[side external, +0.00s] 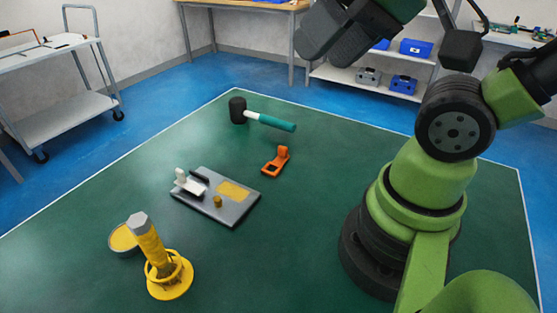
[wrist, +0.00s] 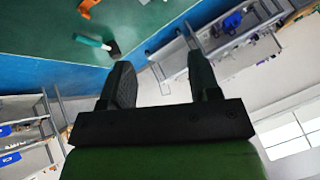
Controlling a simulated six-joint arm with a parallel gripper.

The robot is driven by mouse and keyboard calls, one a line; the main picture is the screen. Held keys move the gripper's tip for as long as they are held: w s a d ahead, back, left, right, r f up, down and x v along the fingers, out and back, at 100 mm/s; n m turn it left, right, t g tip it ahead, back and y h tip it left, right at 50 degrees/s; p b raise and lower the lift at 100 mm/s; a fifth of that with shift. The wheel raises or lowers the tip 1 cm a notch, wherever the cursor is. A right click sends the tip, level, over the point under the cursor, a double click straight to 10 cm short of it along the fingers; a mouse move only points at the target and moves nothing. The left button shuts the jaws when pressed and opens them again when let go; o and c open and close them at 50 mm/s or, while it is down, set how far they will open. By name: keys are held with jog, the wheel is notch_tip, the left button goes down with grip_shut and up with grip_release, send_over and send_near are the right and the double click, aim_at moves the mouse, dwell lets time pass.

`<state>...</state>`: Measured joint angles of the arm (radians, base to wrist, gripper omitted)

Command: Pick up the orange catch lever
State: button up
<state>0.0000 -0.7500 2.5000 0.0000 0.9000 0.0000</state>
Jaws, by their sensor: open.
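The orange catch lever (side external: 277,161) lies on the green mat, right of the grey plate, in the side external view. It also shows in part at the top edge of the wrist view (wrist: 88,5). My gripper (wrist: 158,80) is open in the wrist view, its two dark fingers apart with nothing between them. In the side external view my gripper (side external: 325,38) is at the top of the picture, high above the mat and well away from the lever.
A mallet (side external: 262,118) with a teal handle lies behind the lever. A grey plate (side external: 232,211) with fittings lies to its left. A yellow bolt-like part (side external: 152,245) stands on a ring at front left, beside a yellow disc (side external: 124,238). The mat (side external: 300,245) is clear around the lever.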

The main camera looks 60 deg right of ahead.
dwell(0.3)
jog(key=shift+c, duration=1.3)
